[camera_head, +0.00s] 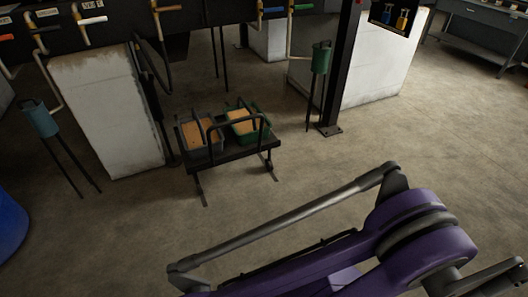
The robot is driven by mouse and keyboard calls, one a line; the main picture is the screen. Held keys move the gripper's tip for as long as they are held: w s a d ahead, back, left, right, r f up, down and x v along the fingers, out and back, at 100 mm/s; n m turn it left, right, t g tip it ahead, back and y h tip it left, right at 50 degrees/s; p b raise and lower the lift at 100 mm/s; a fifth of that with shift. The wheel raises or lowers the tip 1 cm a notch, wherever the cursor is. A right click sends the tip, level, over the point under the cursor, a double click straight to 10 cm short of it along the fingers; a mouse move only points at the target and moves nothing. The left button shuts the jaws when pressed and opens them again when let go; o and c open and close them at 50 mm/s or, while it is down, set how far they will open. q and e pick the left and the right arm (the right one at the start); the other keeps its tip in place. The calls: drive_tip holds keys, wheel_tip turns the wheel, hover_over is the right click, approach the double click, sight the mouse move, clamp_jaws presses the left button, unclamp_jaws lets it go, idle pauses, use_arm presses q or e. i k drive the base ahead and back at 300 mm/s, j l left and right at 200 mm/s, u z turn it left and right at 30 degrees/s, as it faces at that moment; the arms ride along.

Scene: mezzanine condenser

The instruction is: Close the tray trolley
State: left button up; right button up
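The tray trolley (240,154) is a low dark frame on the floor, left of the picture's middle. It carries a grey tray (217,151) on the left and a green tray (263,134) on the right, both with orange-brown contents. Dark bar loops stand up around the trays. Thin legs reach the floor. I cannot tell whether any part of it is open. My purple arm crosses the lower right, well apart from the trolley. Neither gripper can be made out; dark metal parts at the lower right corner are cut off by the edge.
A worn white block (105,110) stands left of the trolley, and a dark post (336,75) with a bolted foot stands to its right. Thin-legged green (321,57) and blue-green (40,118) canisters flank it. A blue drum (10,228) is far left. Floor in front is clear.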

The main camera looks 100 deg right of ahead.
sight(232, 150)
drive_tip(key=z, duration=3.15)
drive_tip(key=i+l, duration=0.1)
drive_tip(key=i, duration=0.5)
drive_tip(key=i+l, duration=0.1)
drive_tip(key=i, duration=0.5)
